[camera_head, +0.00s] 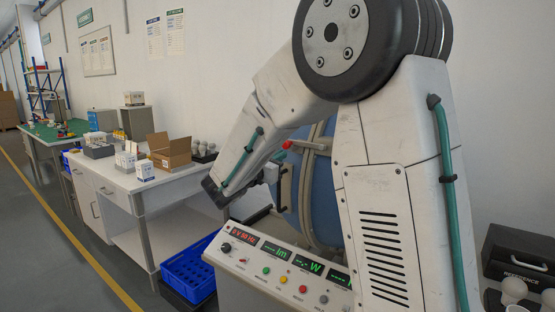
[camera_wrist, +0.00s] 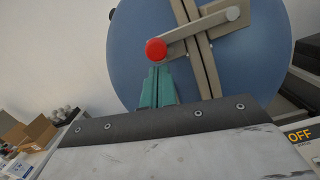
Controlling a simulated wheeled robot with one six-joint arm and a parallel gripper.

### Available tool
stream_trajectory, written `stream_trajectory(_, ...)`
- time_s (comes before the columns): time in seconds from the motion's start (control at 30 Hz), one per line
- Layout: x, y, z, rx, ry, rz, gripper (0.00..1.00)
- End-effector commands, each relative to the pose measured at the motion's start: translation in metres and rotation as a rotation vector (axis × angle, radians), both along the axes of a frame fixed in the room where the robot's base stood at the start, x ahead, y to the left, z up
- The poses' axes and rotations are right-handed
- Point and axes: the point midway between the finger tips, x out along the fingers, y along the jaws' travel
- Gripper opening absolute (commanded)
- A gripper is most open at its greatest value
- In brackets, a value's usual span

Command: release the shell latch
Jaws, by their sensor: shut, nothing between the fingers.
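The blue shell (camera_wrist: 130,45) fills the upper middle of the wrist view, with a tan band running down its face. The shell latch is a grey lever (camera_wrist: 205,30) lying across the band, with a red knob (camera_wrist: 156,50) at its left end. My gripper (camera_wrist: 157,72) has teal fingers, shut and empty. Its tips appear right below the knob; I cannot tell whether they touch it. In the head view, the shell (camera_head: 322,195) is partly hidden behind my arm, and the red knob (camera_head: 287,145) shows beside the forearm. The fingers are not clear there.
A control panel (camera_head: 290,270) with lit displays and buttons stands in front of the shell. A blue crate (camera_head: 188,270) is to its left. A white bench (camera_head: 140,185) holds a cardboard box (camera_head: 170,150) and bulbs. A black case (camera_head: 520,255) is at right.

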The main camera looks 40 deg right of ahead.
Motion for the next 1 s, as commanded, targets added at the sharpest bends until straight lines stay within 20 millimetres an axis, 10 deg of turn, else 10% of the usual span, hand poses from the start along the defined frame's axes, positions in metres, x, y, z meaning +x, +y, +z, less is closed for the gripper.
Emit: stream_trajectory(1.0,0.004,0.002,0.037,0.111,-0.31,0.0,0.0)
